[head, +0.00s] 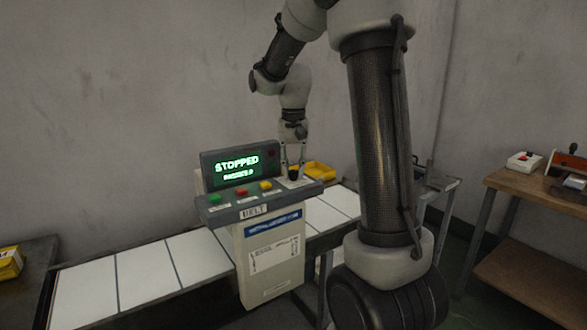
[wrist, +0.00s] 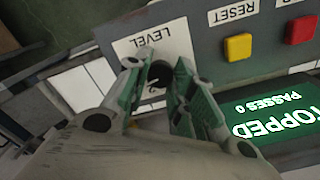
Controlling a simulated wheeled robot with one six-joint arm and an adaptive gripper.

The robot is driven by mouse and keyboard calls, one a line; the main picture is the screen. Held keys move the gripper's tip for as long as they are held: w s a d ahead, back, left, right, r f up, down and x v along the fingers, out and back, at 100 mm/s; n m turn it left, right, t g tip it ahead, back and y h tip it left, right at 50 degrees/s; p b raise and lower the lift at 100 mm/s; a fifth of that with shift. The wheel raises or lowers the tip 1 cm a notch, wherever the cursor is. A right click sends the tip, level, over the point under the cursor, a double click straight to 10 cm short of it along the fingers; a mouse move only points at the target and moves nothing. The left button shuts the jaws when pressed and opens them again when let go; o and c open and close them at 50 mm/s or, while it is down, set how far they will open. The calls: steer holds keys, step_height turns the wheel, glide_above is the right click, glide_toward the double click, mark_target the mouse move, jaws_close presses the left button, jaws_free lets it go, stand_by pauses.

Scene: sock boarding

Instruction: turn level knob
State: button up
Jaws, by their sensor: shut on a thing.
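The level knob (wrist: 161,72) is a dark round knob on the grey control panel, under the printed word LEVEL in the wrist view. My gripper (wrist: 159,75) has one finger on each side of the knob and is shut on it. The fingers hide part of the knob and its scale; a digit 2 shows between them. In the head view my gripper (head: 293,172) points down at the right end of the control panel (head: 229,212), and the knob (head: 294,174) shows dark between the fingers.
The panel's display (head: 237,165) reads STOPPED, with a smaller PASSES 0 line. Green, red and yellow buttons (head: 265,185) sit left of the knob. A yellow tray (head: 320,171) lies behind. A white-slatted conveyor (head: 150,272) runs below. A wooden bench (head: 530,195) stands right.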

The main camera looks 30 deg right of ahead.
mark_target(293, 171)
stand_by(0.3)
steer(key=o, duration=1.1)
steer(key=shift+c, duration=0.2)
step_height(293, 171, up, 12)
steer(key=s+a+f+n+t, duration=0.2)
steer(key=s+f+n, duration=0.1)
steer(key=s, duration=0.9)
steer(key=s+a+f+n+t, duration=0.2)
steer(key=s+a+f+n, duration=0.1)
steer(key=s, duration=0.8)
steer(key=shift+s+a+f+n, duration=0.2)
steer(key=shift+s+f+n, duration=0.15)
steer(key=shift+f, duration=0.1)
